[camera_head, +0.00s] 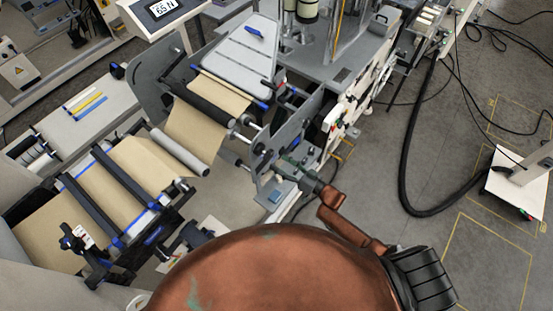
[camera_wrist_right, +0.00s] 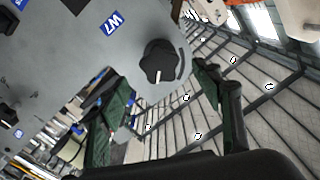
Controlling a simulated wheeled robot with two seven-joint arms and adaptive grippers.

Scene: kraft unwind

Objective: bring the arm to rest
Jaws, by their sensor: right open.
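My right arm (camera_head: 345,222), copper-coloured, reaches up from the bottom of the head view, partly hidden by my rounded copper body part. Its right gripper (camera_head: 293,167) is close to the grey side plate of the web machine. In the right wrist view the two green and black fingers of the right gripper (camera_wrist_right: 165,108) stand wide apart with nothing between them. A black star-shaped knob (camera_wrist_right: 161,63) on the grey plate (camera_wrist_right: 60,50) shows beyond the fingertips, apart from them as far as I can tell. My left gripper is not in view.
Brown kraft web (camera_head: 205,115) runs over rollers (camera_head: 180,152) on the left. A display (camera_head: 163,8) reads about 65 N. A black hose (camera_head: 405,165) curves along the floor at the right, near a white stand (camera_head: 515,185). Grey floor (camera_head: 460,245) between is free.

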